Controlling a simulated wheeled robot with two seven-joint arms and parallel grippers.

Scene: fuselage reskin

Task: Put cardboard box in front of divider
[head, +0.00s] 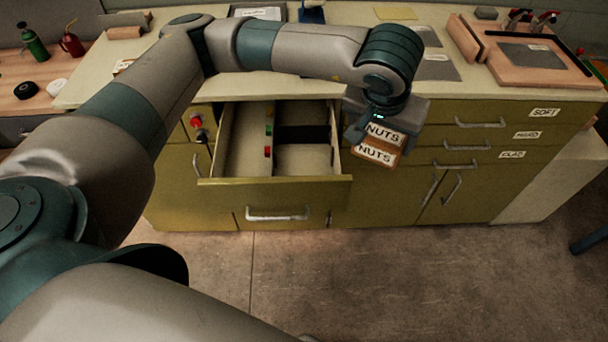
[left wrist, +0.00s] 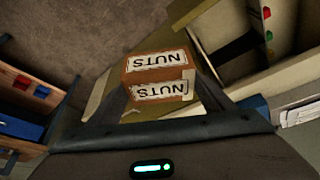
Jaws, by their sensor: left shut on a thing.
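A small brown cardboard box (head: 378,153) with white NUTS labels is between the fingers of my left gripper (head: 376,130). The gripper is shut on it and holds it in the air, just right of the open drawer (head: 275,181). In the left wrist view, the box (left wrist: 157,77) sits between the two dark fingers, with two NUTS labels facing the camera. Inside the drawer a dark divider-like strip (head: 302,134) runs crosswise, beside a line of small red, green and yellow pieces (head: 268,130). My right gripper is not in view.
The open drawer has bare floor in front of and left of the dark strip. Closed drawers with handles and labels such as SOFT (head: 544,112) stand to the right. The worktop (head: 345,14) above carries several boards and trays. The floor (head: 400,280) in front is clear.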

